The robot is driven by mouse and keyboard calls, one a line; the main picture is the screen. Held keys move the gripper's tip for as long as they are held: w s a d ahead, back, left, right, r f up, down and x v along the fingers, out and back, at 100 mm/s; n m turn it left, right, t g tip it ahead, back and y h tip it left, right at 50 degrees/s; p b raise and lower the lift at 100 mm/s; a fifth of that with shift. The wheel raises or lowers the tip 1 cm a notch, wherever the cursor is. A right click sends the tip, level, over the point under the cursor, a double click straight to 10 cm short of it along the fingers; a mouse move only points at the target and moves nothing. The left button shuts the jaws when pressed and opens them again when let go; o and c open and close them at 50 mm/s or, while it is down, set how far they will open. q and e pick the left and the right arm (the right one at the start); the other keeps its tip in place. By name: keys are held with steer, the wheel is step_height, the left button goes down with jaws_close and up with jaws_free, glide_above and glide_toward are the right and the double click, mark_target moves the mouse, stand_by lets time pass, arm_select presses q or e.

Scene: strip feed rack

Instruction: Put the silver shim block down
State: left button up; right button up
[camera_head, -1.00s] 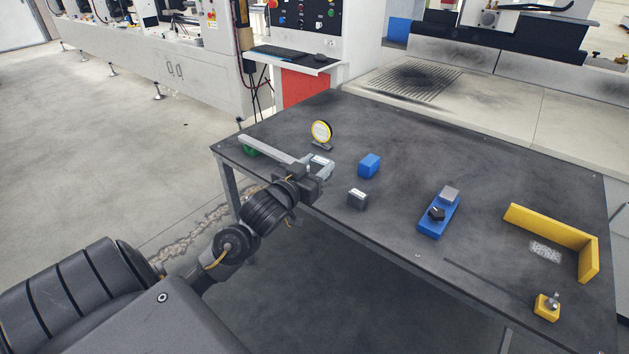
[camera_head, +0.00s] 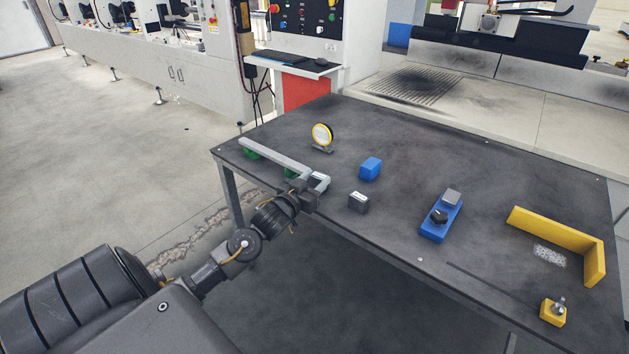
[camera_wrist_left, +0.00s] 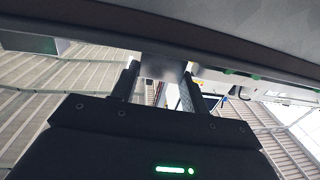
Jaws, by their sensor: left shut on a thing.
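My left gripper (camera_head: 313,188) is at the table's near-left edge, beside the right end of the long silver strip. It is shut on the silver shim block, which shows between the two fingers in the left wrist view (camera_wrist_left: 161,69). In the head view the block is hard to tell from the pale fingertip parts. Whether its underside touches the table is hidden. The silver strip (camera_head: 272,153) lies along green supports (camera_head: 251,153) just left of the gripper. My right gripper is not in view.
On the dark table (camera_head: 400,215) stand a yellow-rimmed dial (camera_head: 322,134), a blue block (camera_head: 370,168), a grey block (camera_head: 358,202) and a blue fixture (camera_head: 440,219). A yellow angle stop (camera_head: 555,233) and a yellow knobbed block (camera_head: 552,312) are at right. The table's middle is mostly free.

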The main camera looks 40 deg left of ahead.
arm_select(q)
steer(key=shift+f, duration=0.1)
stand_by(0.3)
steer(key=o, duration=1.4)
steer(key=shift+o, duration=0.2)
steer(key=shift+f, duration=0.1)
